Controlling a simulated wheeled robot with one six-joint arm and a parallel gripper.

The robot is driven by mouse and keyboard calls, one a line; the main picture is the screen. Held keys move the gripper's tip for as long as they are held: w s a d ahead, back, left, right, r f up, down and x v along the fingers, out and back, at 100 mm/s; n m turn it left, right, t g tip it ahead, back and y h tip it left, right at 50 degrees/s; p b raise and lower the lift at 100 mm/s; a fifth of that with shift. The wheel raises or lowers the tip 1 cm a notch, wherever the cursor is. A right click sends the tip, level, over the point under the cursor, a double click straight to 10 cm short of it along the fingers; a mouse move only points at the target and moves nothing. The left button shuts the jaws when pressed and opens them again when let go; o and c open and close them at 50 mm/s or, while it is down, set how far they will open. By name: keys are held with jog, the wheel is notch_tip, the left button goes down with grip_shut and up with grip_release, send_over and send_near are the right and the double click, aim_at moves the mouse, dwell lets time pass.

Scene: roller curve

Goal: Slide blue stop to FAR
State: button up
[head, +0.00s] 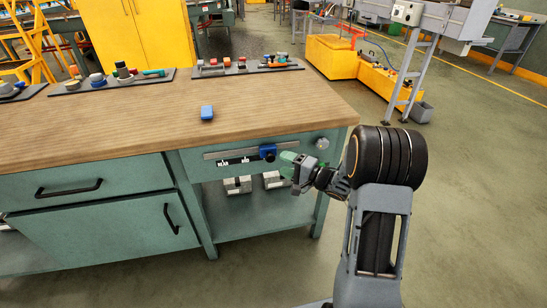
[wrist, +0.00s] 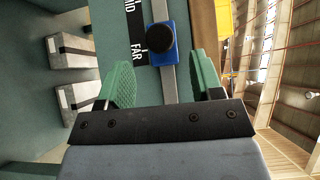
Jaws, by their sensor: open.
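The blue stop (head: 267,151) with a black knob sits on a grey rail (head: 228,154) on the bench front, toward its right end. In the wrist view the blue stop (wrist: 167,59) is level with the FAR label (wrist: 143,45), beside it. Part of the MID label shows further up. My gripper (head: 289,160) is at the right of the stop in the head view. In the wrist view its green fingers (wrist: 160,72) are apart, with the stop just ahead of the gap between them. I cannot tell whether a finger touches it.
A round pale knob (head: 322,143) is right of the rail. Grey blocks (head: 238,185) stand on the shelf below. Tool trays line the benchtop's back. Floor right of the bench is open.

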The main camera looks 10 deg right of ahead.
jog(key=v, duration=0.6)
jog(key=shift+p, duration=0.35)
jog(key=shift+s+d, duration=0.1)
jog(key=shift+d, duration=0.05)
